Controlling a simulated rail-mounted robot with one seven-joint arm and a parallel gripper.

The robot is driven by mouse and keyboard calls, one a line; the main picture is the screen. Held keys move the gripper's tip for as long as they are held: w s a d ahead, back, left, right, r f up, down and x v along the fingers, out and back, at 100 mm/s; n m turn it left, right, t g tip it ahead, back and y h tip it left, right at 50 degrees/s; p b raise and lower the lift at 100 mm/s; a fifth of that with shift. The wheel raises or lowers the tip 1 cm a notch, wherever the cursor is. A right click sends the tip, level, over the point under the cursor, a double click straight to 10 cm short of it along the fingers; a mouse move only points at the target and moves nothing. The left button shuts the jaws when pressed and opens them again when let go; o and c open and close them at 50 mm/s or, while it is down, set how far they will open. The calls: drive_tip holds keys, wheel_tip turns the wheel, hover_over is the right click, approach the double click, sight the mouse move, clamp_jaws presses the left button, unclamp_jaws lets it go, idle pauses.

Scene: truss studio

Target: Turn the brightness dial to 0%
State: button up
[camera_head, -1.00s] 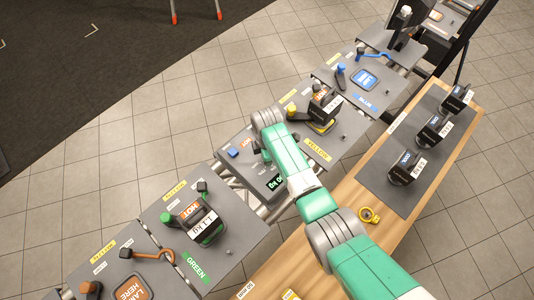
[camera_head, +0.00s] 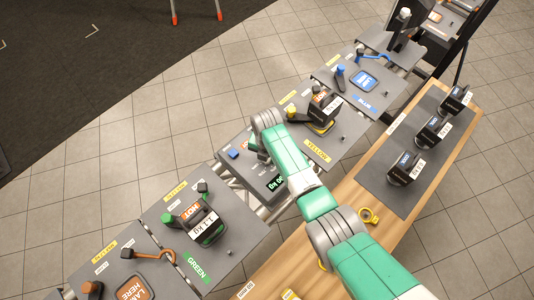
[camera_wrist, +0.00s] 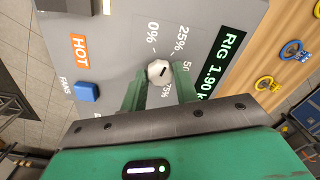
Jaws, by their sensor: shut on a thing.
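The brightness dial (camera_wrist: 158,72) is a small pale faceted knob on a grey panel in the wrist view. It sits between the two green fingers of my gripper (camera_wrist: 159,78), which is shut on it. Printed marks 0%, 25%, 50% and 75% run around its far and right sides, the lower ones partly covered by the right finger. A short dark mark on the knob slants up and right, roughly between 25% and 50%; its exact reading is unclear. In the head view my arm hides the dial and fingers, over the grey control panel (camera_head: 236,167).
A blue button (camera_wrist: 87,91) and an orange HOT label (camera_wrist: 79,48) lie left of the dial. A display reading RIG 1.90 (camera_wrist: 222,62) lies to its right. A wooden bench (camera_head: 335,219) with a tape roll (camera_head: 369,215) runs alongside. Neighbouring panels hold black batteries.

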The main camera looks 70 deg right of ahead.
drive_tip(key=n, duration=0.5)
drive_tip(key=shift+n+b, duration=0.3)
drive_tip(key=shift+n, duration=1.4)
drive_tip(key=shift+r, duration=0.1)
drive_tip(key=o, duration=1)
drive_tip(key=shift+c, duration=0.2)
wheel_tip(320, 180, up, 8)
drive_tip(key=shift+f, duration=0.15)
drive_tip(key=shift+p, duration=0.3)
